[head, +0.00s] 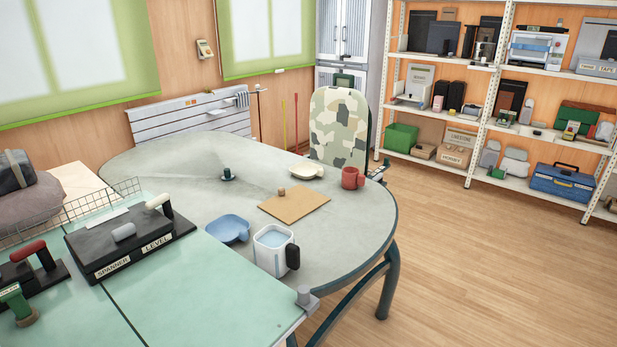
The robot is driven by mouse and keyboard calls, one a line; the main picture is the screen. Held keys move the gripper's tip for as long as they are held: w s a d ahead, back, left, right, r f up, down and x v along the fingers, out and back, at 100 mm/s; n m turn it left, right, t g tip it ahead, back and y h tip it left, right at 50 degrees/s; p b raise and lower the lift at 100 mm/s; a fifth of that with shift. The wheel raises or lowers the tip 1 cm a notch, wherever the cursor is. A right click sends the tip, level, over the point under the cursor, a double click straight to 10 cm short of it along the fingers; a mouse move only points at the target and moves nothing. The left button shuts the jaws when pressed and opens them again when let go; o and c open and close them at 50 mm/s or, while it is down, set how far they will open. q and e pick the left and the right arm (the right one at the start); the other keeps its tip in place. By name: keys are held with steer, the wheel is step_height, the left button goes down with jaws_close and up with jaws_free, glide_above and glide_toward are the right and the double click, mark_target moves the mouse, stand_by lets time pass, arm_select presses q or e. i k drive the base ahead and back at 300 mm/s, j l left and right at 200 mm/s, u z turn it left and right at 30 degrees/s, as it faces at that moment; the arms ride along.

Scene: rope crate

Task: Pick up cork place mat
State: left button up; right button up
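The cork place mat (298,207) lies flat on the grey-green oval table (190,165), near its middle. It is a thin tan square set at an angle. A small brown knob-like object (281,191) stands at its far left edge; I cannot tell whether it rests on the mat. Neither of my grippers shows in the head view.
Around the mat are a blue bowl (229,229), a white mug with dark handle (273,250), a red mug (352,178), a cream dish (306,170) and a small green object (227,173). A camouflage-patterned chair (338,125) stands behind. Floor at right is clear.

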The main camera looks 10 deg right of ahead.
mark_target(291, 206)
steer(key=z, duration=0.3)
steer(key=i+l+z, duration=0.1)
steer(key=z, duration=0.3)
steer(key=i+l+z, duration=0.1)
steer(key=z, duration=0.25)
steer(key=i+l+z, duration=0.1)
steer(key=z, duration=0.3)
steer(key=i+z, duration=0.2)
steer(key=z, duration=0.15)
steer(key=i, duration=2.6)
steer(key=i+l+u, duration=0.1)
steer(key=i+u, duration=0.35)
steer(key=i+l+u, duration=0.15)
steer(key=u, duration=0.3)
steer(key=i+l+u, duration=0.45)
steer(key=k+j, duration=0.05)
